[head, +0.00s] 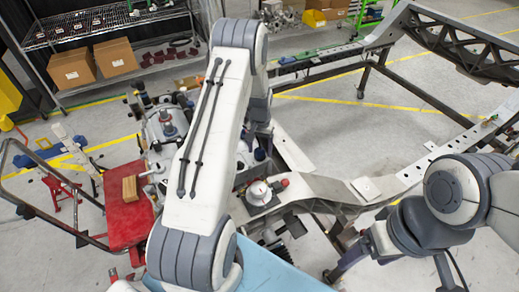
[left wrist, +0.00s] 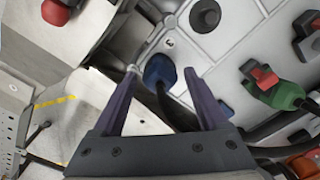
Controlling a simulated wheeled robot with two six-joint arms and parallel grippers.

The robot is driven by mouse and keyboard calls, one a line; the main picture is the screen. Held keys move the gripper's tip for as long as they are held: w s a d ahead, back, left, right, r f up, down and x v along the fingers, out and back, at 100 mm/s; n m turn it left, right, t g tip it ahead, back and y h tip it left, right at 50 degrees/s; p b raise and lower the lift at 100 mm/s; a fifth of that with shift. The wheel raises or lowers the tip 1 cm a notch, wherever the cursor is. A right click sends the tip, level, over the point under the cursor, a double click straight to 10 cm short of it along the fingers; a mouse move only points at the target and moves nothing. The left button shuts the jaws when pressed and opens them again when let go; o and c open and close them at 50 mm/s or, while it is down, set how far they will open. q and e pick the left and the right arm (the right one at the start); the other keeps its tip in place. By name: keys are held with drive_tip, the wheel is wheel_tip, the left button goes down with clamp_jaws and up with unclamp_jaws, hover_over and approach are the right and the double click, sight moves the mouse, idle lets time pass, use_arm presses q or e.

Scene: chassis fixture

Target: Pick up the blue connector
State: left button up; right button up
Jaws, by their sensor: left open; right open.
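The blue connector (left wrist: 160,69) shows in the left wrist view, on a pale grey housing with a dark cable running down from it. My left gripper (left wrist: 162,74) is open, with its two dark fingers on either side of the connector. Whether the fingers touch it cannot be told. In the head view my left arm covers much of the housing, and the left fingertips cannot be made out there. My right gripper (head: 345,264) is at the lower right of the head view, away from the housing, small and dark.
A green connector (left wrist: 287,96) with a red latch sits right of the blue one. A red knob (left wrist: 56,11) is at upper left. The chassis frame (head: 330,188) spans the right side. A red cart (head: 128,222) stands left; shelving with boxes (head: 72,68) is behind.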

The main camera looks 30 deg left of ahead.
use_arm(q)
drive_tip(key=shift+f, duration=0.55)
clamp_jaws()
drive_tip(key=shift+w+r+b, duration=0.1)
drive_tip(key=shift+r+b, duration=0.2)
drive_tip(key=shift+r, duration=0.2)
drive_tip(key=r+b, duration=0.1)
drive_tip(key=d+r+b, duration=0.1)
drive_tip(key=r, duration=0.1)
drive_tip(key=shift+r, duration=0.25)
drive_tip(key=d+r+b, duration=0.3)
drive_tip(key=d+r, duration=0.3)
drive_tip(key=d, duration=0.4)
drive_tip(key=shift+w+d+r, duration=0.25)
drive_tip(key=shift+d+r, duration=0.05)
drive_tip(key=shift+d, duration=0.05)
